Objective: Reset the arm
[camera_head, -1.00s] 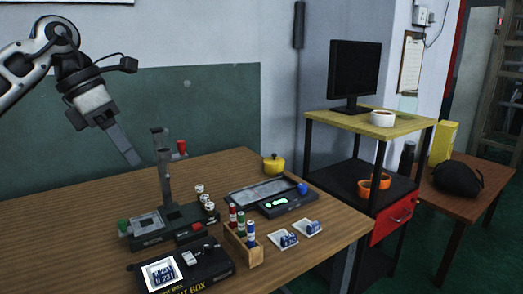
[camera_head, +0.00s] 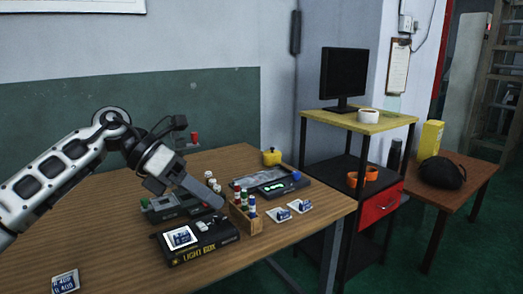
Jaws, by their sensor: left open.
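My left gripper (camera_head: 215,202) reaches in from the left, over the wooden table (camera_head: 110,215). It is open, with its fingers seen edge-on, and I see nothing between them. In the picture its fingertips are just above the black light box (camera_head: 203,242) and left of the wooden rack (camera_head: 243,220) of coloured tubes. My arm partly hides the tower device (camera_head: 170,208) behind it; the red knob (camera_head: 195,138) at its top shows above the arm. My right gripper is out of view.
Two small white trays (camera_head: 283,214) with blue items lie right of the rack. A grey device (camera_head: 272,184) and yellow pot (camera_head: 271,157) stand behind. A blue-and-white card (camera_head: 65,281) lies at front left. A cart with a monitor (camera_head: 343,75) stands right.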

